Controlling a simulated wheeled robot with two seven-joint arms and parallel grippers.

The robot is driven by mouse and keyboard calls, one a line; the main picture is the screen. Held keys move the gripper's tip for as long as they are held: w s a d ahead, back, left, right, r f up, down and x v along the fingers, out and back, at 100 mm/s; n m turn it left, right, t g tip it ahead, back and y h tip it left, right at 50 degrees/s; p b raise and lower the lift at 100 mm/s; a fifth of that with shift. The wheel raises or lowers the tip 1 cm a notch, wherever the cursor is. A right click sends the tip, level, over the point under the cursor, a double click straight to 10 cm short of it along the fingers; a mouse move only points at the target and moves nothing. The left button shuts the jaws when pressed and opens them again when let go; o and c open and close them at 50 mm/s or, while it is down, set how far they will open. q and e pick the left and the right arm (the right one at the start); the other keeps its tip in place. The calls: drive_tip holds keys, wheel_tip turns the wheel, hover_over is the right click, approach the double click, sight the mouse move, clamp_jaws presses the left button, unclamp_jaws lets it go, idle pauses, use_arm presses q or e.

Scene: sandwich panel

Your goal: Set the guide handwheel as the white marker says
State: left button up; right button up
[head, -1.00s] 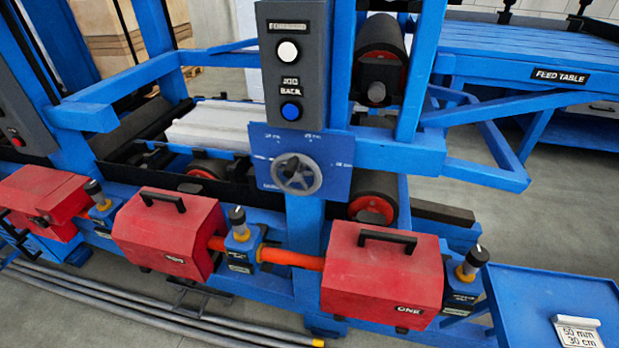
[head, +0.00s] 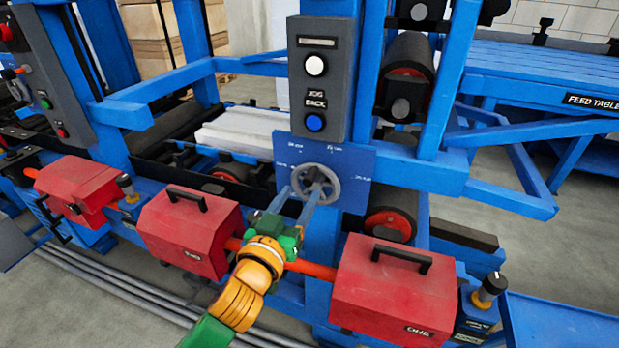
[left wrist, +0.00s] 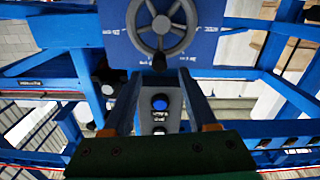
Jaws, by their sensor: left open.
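The grey spoked guide handwheel (head: 316,183) sits on a blue plate (head: 357,192) with small white marks and lettering, too small to read surely. A dark knob shows on the wheel. My left gripper (head: 304,192) is open in front of the wheel, its two fingers pointing at it from below. In the left wrist view the handwheel (left wrist: 161,26) is at the top, with the knob (left wrist: 159,62) between and just beyond the fingertips (left wrist: 161,75). Contact cannot be told. My right gripper is not in view.
A grey button box (head: 320,80) with a white and a blue button stands above the plate. Red covers (head: 393,283) and an orange shaft (head: 310,270) lie below. A blue tray (head: 560,325) is at lower right, a feed table (head: 540,75) behind.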

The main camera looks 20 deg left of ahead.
sight(307, 183)
use_arm(q)
drive_tip(key=w+p, duration=0.1)
drive_tip(key=w, duration=0.6)
drive_tip(key=shift+d, duration=0.2)
drive_tip(key=shift+s, duration=0.1)
clamp_jaws()
